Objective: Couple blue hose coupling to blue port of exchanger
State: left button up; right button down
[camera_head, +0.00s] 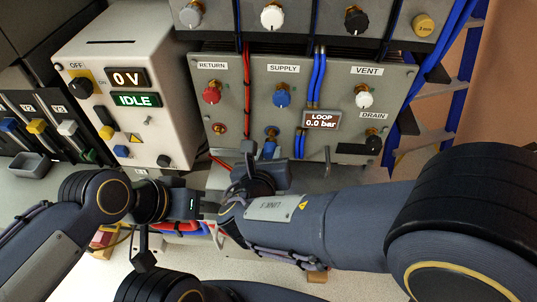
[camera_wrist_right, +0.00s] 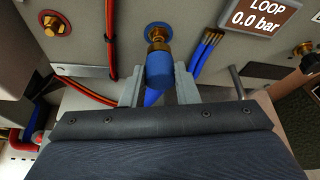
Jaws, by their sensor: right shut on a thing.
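The blue hose coupling (camera_wrist_right: 159,72) is between the two grey fingers of my right gripper (camera_wrist_right: 159,88) in the right wrist view, with its blue hose running down below. Its upper end is right at the brass fitting of the blue port (camera_wrist_right: 157,33); I cannot tell whether it is seated. In the head view the coupling (camera_head: 269,150) shows just below the blue port (camera_head: 272,132), under the SUPPLY knob. My right gripper (camera_head: 272,155) is shut on it. My left gripper (camera_head: 211,207) is low and left of it, partly hidden by my right arm; its fingers are unclear.
The exchanger panel (camera_head: 240,95) carries a red port (camera_head: 219,128) left of the blue one and a LOOP 0.0 bar display (camera_head: 321,120) to the right. A white control box (camera_head: 140,60) reads 0 V and IDLE. Red cables (camera_wrist_right: 85,93) run left of the coupling.

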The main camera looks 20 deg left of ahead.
jog(key=shift+w+a, duration=0.15)
jog(key=shift+w, duration=0.8)
jog(key=shift+w+a, duration=0.1)
jog(key=shift+w, duration=0.4)
jog(key=c, duration=1.5)
grip_release()
jog(key=shift+c, duration=0.2)
jog(key=o, duration=0.5)
jog(key=shift+w, duration=0.1)
jog(key=v, duration=0.7)
jog(key=shift+s+r, duration=0.1)
jog(key=shift+s, duration=0.15)
jog(key=s, duration=0.4)
jog(key=shift+s+d+p, duration=0.15)
jog(key=shift+d+p, duration=0.2)
jog(key=shift+p, duration=0.05)
